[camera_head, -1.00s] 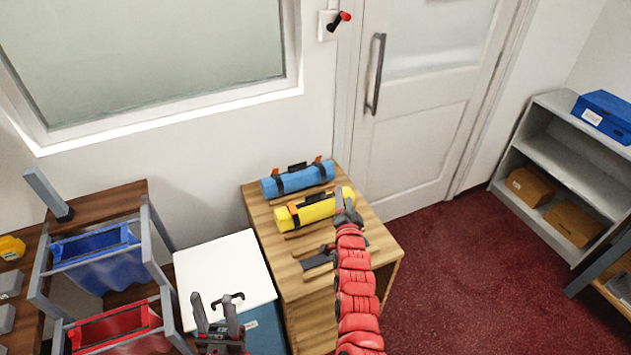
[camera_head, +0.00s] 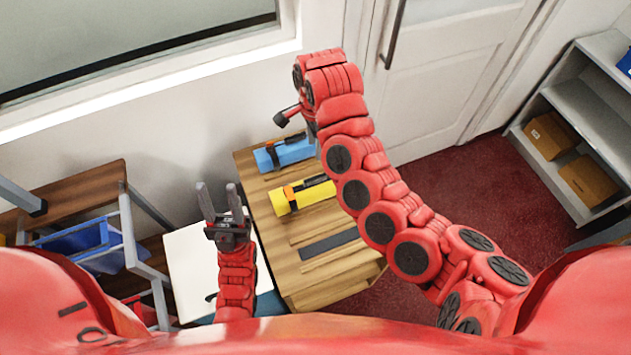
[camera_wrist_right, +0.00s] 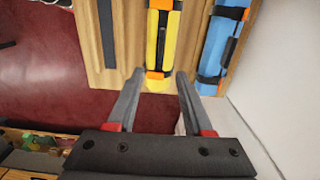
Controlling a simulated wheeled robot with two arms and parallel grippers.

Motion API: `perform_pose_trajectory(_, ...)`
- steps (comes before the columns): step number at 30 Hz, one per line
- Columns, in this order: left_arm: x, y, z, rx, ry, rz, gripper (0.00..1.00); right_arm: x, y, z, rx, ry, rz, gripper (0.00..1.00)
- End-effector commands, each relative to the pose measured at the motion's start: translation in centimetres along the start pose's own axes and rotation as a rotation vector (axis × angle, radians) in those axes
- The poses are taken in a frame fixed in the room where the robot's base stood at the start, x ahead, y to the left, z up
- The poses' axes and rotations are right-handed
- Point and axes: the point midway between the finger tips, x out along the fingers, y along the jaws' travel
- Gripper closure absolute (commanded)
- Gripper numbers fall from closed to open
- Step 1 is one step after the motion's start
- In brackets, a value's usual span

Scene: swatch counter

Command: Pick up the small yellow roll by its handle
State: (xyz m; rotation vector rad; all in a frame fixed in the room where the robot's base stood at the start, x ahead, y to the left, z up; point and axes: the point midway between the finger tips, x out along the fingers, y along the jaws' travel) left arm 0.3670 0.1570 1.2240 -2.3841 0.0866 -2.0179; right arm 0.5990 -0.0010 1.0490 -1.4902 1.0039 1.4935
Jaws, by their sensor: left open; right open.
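The small yellow roll (camera_head: 304,196) lies on the slatted wooden stand (camera_head: 287,262), its right part hidden behind my right arm in the head view. In the right wrist view the yellow roll (camera_wrist_right: 174,50) shows with a dark handle (camera_wrist_right: 161,47) along its top and orange tabs. My right gripper (camera_wrist_right: 158,77) is open and empty, its fingertips appearing either side of the roll's near end; I cannot tell the height gap. My left gripper (camera_head: 219,190) is open and empty near the white-topped box (camera_head: 190,262).
A blue roll (camera_head: 285,153) lies parallel, nearer the wall; it also shows in the right wrist view (camera_wrist_right: 218,45). A dark strip (camera_head: 328,244) lies on the stand's front side. A rack with a blue bin (camera_head: 75,240) stands left. Shelves with boxes (camera_head: 552,134) stand right.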

Motion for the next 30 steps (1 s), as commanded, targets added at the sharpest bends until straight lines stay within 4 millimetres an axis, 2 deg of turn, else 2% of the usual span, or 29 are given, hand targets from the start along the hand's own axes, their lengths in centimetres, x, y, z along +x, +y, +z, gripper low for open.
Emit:
perform_pose_trajectory(1,-1.4,0.1,0.2,0.0,0.0,0.0,0.54,1.4,0.0,0.0,0.0,0.0,-0.001,0.49)
perform_pose_trajectory(6,-4.5,0.2,0.8,0.0,0.0,0.0,0.54,4.7,-0.1,0.0,-0.001,-0.001,-0.003,0.49)
perform_pose_trajectory(14,-8.8,0.4,1.5,0.0,0.0,0.0,0.54,9.8,-0.2,0.2,-0.004,-0.002,-0.004,0.49)
perform_pose_trajectory(16,-7.8,0.4,1.3,0.0,0.0,0.0,0.54,10.1,-0.1,0.1,-0.002,-0.001,-0.003,0.49)
perform_pose_trajectory(25,-6.6,0.3,1.1,0.0,0.0,0.0,0.54,12.1,-0.2,0.0,-0.002,-0.001,-0.004,0.49)
perform_pose_trajectory(30,-5.1,0.2,0.9,0.0,0.0,0.0,0.54,14.0,-0.1,0.0,-0.003,-0.001,-0.001,0.49)
